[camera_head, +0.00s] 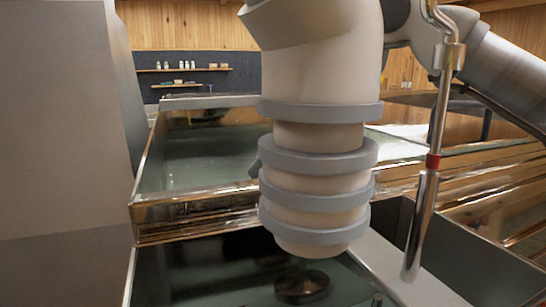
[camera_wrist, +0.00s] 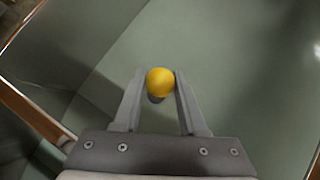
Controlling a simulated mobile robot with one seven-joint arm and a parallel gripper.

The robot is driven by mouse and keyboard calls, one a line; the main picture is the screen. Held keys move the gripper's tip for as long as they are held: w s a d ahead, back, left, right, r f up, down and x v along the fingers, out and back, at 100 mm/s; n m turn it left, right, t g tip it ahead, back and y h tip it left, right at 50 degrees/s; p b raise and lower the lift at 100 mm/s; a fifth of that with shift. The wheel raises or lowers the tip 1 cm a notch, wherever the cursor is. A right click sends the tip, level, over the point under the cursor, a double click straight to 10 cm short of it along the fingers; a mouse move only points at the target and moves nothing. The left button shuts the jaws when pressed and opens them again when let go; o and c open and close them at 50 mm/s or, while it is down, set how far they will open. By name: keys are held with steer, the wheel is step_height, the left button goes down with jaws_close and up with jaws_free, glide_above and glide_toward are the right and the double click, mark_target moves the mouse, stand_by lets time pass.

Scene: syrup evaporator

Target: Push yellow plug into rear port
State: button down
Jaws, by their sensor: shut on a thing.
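The yellow plug (camera_wrist: 160,80) shows a round, smooth yellow end in the wrist view. My gripper (camera_wrist: 160,92) is shut on it, with one grey finger on each side. A flat grey-green surface lies beyond the plug; I cannot tell how far off it is. In the head view my arm fills the middle, and the gripper and plug are hidden. I cannot make out the rear port in either view.
The evaporator's rear pan (camera_head: 190,212) has shiny metal walls and greenish liquid. A front pan (camera_head: 134,285) holds a dark round object (camera_head: 301,287). An upright metal pipe (camera_head: 422,225) with a red band stands at the right. Wall shelves (camera_head: 184,70) are far back.

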steer(key=shift+f, duration=0.4)
steer(key=shift+c, duration=1.9)
jaws_free()
steer(key=p+v, duration=0.1)
steer(key=v, duration=1.6)
steer(key=shift+r+p, duration=0.15)
steer(key=shift+p, duration=0.15)
steer(key=shift+s+d, duration=0.1)
